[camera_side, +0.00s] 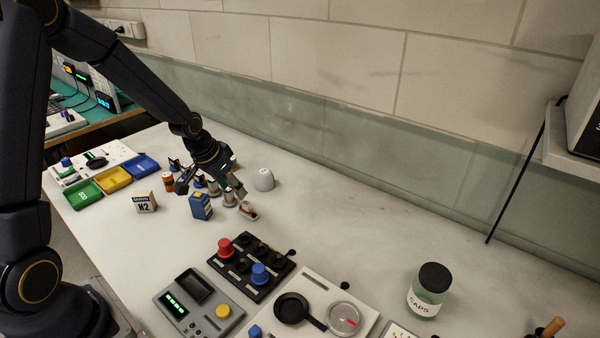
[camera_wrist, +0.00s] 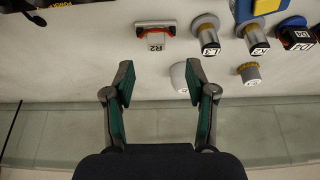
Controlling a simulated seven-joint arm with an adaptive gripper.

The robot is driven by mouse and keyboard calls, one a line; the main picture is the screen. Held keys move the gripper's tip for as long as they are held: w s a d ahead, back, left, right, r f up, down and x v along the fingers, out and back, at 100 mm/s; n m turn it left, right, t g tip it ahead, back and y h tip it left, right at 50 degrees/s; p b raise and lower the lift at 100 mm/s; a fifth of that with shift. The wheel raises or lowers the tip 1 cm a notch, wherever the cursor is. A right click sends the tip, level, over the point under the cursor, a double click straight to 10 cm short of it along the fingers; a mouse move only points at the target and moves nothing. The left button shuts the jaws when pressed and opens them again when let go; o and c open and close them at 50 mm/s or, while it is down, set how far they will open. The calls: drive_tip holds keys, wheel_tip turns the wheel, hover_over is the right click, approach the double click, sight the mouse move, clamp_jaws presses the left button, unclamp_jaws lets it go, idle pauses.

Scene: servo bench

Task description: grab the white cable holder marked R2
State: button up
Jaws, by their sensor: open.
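The white cable holder marked R2 (camera_wrist: 155,38) lies near the top of the wrist view, with a red and dark strip along its body and its label facing me. In the side view a small white and red piece (camera_side: 248,212), likely the same holder, lies just right of the metal cylinders. My gripper (camera_wrist: 160,82) is open and empty, with its two fingers spread. The holder is beyond the fingertips, roughly in line with the gap between them. In the side view my gripper (camera_side: 211,189) is above the small parts.
A white rounded object (camera_wrist: 180,77) sits beside the right fingertip. Metal cylinders with labels (camera_wrist: 208,38) stand right of the holder. In the side view a blue box (camera_side: 200,206) and an N2 card (camera_side: 146,202) stand nearby.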

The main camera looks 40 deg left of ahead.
sight(246, 202)
drive_tip(key=x, duration=0.3)
drive_tip(key=shift+w+f, duration=0.1)
drive_tip(key=shift+f, duration=0.15)
drive_tip(key=x, duration=0.5)
drive_tip(key=shift+w+d+f, duration=0.1)
drive_tip(key=shift+w+d, duration=0.1)
drive_tip(key=shift+d, duration=0.1)
clamp_jaws()
